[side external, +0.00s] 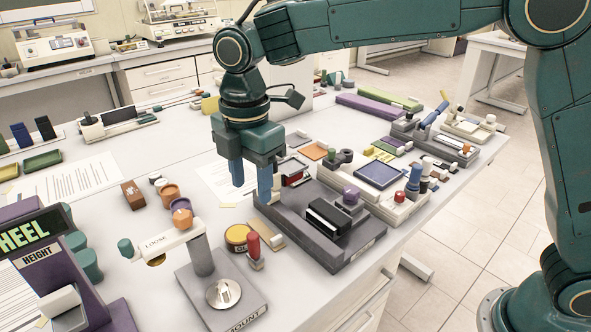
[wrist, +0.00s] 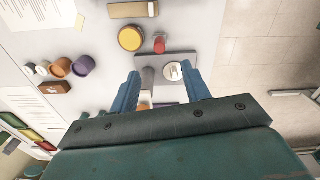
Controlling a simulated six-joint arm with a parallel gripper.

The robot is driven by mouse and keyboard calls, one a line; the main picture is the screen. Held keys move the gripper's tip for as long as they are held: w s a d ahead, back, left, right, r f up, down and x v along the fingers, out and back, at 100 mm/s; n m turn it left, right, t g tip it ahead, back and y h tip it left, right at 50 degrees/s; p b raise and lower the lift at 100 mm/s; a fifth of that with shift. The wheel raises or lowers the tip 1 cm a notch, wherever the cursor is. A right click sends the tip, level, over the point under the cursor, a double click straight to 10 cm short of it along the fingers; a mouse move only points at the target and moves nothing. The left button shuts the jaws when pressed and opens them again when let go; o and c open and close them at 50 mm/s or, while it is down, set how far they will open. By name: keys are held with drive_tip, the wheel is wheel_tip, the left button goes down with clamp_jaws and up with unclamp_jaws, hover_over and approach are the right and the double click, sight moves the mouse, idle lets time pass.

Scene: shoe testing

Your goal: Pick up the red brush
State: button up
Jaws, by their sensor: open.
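An upright red-handled piece (side external: 253,246), the likeliest red brush, stands on the white table beside a yellow-lidded tin. Its bristles cannot be made out. In the wrist view the red piece (wrist: 159,45) shows from above, beyond the fingertips and between their lines. My gripper (side external: 252,193) points down, its two blue fingers apart and empty, above and behind the red piece in the side view. In the wrist view my gripper (wrist: 162,74) is open, with the grey mount and its post below and between the fingers. Nothing touches the fingers.
The grey mount block (side external: 240,295) with its post and LOOSE arm (side external: 168,241) stands close by. The yellow tin (side external: 238,237) is just left of the red piece. A dark grey fixture (side external: 350,250) lies to the right. Orange and purple pots (side external: 170,195) stand left.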

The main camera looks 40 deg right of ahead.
sight(252, 235)
drive_tip(key=shift+w+a+f+n, duration=0.15)
drive_tip(key=shift+a+f+n, duration=0.2)
drive_tip(key=shift+a, duration=0.25)
drive_tip(key=shift+f, duration=0.15)
drive_tip(key=shift+f, duration=4.2)
drive_tip(key=shift+d+f, duration=0.15)
drive_tip(key=shift+f, duration=1.15)
drive_tip(key=shift+d+f, duration=0.15)
drive_tip(key=shift+f, duration=1.15)
